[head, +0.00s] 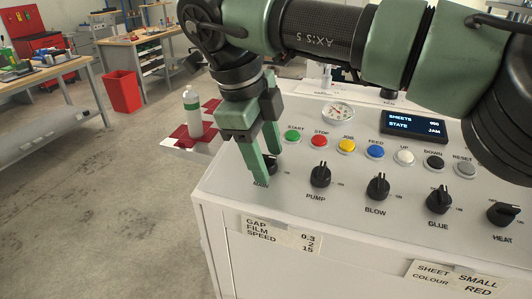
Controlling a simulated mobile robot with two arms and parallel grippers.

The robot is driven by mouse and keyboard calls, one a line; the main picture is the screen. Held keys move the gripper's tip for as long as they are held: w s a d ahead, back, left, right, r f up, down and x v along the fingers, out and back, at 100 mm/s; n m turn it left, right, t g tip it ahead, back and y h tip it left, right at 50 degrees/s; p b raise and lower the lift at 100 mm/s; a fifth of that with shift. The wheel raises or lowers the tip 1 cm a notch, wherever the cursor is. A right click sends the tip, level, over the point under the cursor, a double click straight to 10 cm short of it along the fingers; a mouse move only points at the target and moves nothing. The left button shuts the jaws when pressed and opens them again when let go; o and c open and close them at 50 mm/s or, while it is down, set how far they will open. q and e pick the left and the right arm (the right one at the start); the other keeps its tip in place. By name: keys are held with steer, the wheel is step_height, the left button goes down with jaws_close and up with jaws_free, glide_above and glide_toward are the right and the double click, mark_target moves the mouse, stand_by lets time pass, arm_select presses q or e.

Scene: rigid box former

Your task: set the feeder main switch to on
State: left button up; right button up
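The main switch (272,166) is a black rotary knob at the left end of the knob row on the white panel (330,214). Its label, partly covered, sits just below it. My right gripper (268,170) reaches down over it, with one green finger on its near left side and the other behind it. The fingers hide much of the knob, so its pointer cannot be read. I cannot tell whether the fingers press on it. My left gripper is out of view.
To the right are the pump (320,176), blow (377,187), glue (438,199) and heat (503,214) knobs. Coloured buttons, a gauge (337,113) and a display (413,123) reading JAM lie behind. A bottle (192,112) stands left of the panel; open floor lies further left.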

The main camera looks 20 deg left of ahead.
steer(key=p+v, duration=0.7)
steer(key=shift+r, duration=0.4)
steer(key=shift+a, duration=0.1)
steer(key=shift+s, duration=0.1)
